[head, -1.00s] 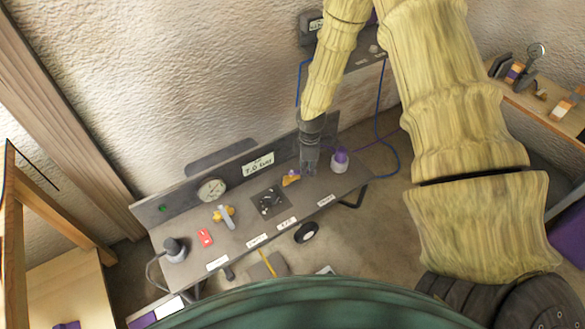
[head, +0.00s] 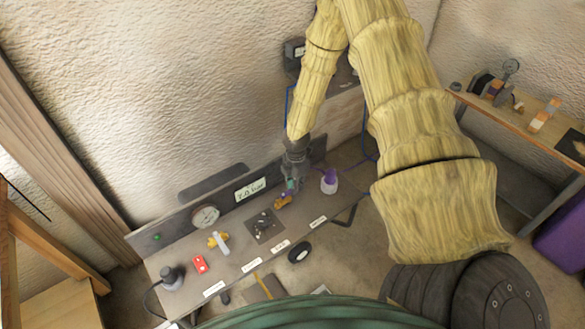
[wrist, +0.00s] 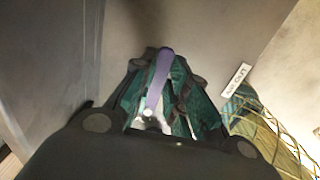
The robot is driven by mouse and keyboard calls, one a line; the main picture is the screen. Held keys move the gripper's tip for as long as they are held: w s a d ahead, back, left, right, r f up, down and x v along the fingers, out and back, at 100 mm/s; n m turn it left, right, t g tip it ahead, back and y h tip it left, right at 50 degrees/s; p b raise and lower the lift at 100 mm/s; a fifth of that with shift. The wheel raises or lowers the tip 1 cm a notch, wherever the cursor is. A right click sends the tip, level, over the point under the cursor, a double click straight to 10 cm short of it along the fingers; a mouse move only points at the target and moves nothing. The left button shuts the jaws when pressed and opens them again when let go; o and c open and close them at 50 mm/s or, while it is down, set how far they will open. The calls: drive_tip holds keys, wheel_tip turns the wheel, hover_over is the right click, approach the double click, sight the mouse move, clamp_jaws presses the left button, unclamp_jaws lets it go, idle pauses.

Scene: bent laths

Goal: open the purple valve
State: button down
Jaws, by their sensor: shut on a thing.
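The purple valve has a brass-yellow body (head: 283,202) on the grey bench, right of the dark square plate. Its purple lever (wrist: 161,75) shows in the wrist view between the teal-padded fingers, running up from a pale pivot. My gripper (head: 291,187) is at the valve from above and shut on the purple lever; it also shows in the wrist view (wrist: 163,95). In the head view my fingers hide most of the lever, so its angle to the pipe cannot be told there.
A purple knob on a white base (head: 329,181) stands close right of my gripper. A gauge (head: 205,217) is on the back panel.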

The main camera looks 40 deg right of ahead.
idle(0.3)
drive_tip(key=c, duration=1.4)
unclamp_jaws()
drive_tip(key=shift+r, duration=5.95)
drive_tip(key=s+a+f+m, duration=0.3)
drive_tip(key=s+a+f, duration=0.1)
drive_tip(key=a, duration=0.1)
drive_tip(key=s+a+f+m+y, duration=0.1)
drive_tip(key=s+a+f+m, duration=0.1)
drive_tip(key=s+a+f, duration=0.2)
drive_tip(key=s+a+f+m, duration=0.3)
drive_tip(key=s+a+f, duration=0.1)
drive_tip(key=a, duration=0.3)
drive_tip(key=shift+s+m+y, duration=0.3)
drive_tip(key=shift+s+y, duration=0.1)
drive_tip(key=shift+s, duration=0.1)
drive_tip(key=s+a+f+m, duration=0.1)
drive_tip(key=s+m, duration=0.2)
drive_tip(key=s, duration=0.3)
drive_tip(key=s+a+f+m+h, duration=0.1)
drive_tip(key=s+a+f+m, duration=0.1)
drive_tip(key=s, duration=0.4)
drive_tip(key=s+a+f+m, duration=0.2)
drive_tip(key=s+m, duration=0.2)
drive_tip(key=s, duration=0.2)
drive_tip(key=shift+s+a+f+m+h, duration=0.15)
drive_tip(key=shift+s+m+h, duration=0.1)
drive_tip(key=shift+m+h, duration=0.15)
